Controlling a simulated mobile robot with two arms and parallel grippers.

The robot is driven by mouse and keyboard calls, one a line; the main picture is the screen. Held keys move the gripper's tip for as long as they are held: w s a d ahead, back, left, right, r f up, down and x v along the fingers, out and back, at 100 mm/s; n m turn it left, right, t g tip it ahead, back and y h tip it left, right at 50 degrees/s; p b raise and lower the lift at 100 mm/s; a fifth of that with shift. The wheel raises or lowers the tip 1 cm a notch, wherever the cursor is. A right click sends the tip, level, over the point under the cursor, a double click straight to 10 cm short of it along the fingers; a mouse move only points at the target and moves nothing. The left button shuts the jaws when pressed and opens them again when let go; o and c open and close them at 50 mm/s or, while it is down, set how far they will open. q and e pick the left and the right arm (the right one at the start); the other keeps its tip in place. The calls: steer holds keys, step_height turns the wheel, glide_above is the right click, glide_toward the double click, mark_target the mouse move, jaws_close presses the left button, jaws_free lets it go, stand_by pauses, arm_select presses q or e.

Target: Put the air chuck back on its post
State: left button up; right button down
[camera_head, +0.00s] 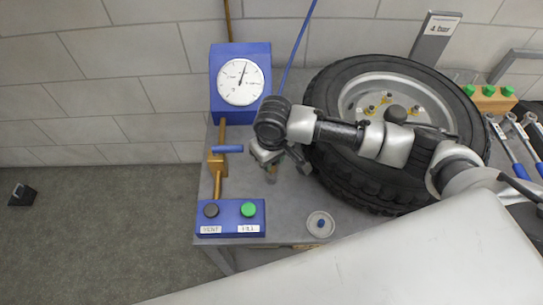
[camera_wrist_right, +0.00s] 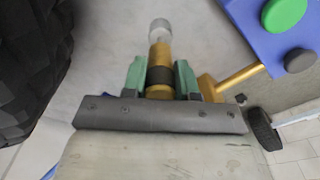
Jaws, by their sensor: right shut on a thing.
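My right gripper (camera_head: 275,168) is above the grey bench top, left of the tyre. In the right wrist view its green-padded fingers (camera_wrist_right: 160,80) are shut on the brass air chuck (camera_wrist_right: 159,56), which has a black band and a pale grey round end. The chuck's tip (camera_head: 271,176) shows below the gripper in the head view. A blue hose (camera_head: 297,48) runs down behind the wrist. A brass pipe with a blue lever (camera_head: 227,149) stands left of the gripper. I cannot tell which part is the chuck's post. My left gripper is not in view.
The tyre (camera_head: 345,185) lies on the bench beneath my right arm. A blue gauge box (camera_head: 215,95) stands behind; a blue button box (camera_head: 230,230) sits in front. A small round dish (camera_head: 320,225) lies near the front edge. Tools and a 4 bar sign (camera_head: 435,38) are at right.

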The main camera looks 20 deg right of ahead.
steer(key=shift+f, duration=1.25)
steer(key=shift+c, duration=1.6)
jaws_free()
steer(key=shift+r, duration=0.1)
step_height(320, 180, up, 8)
steer(key=p, duration=1)
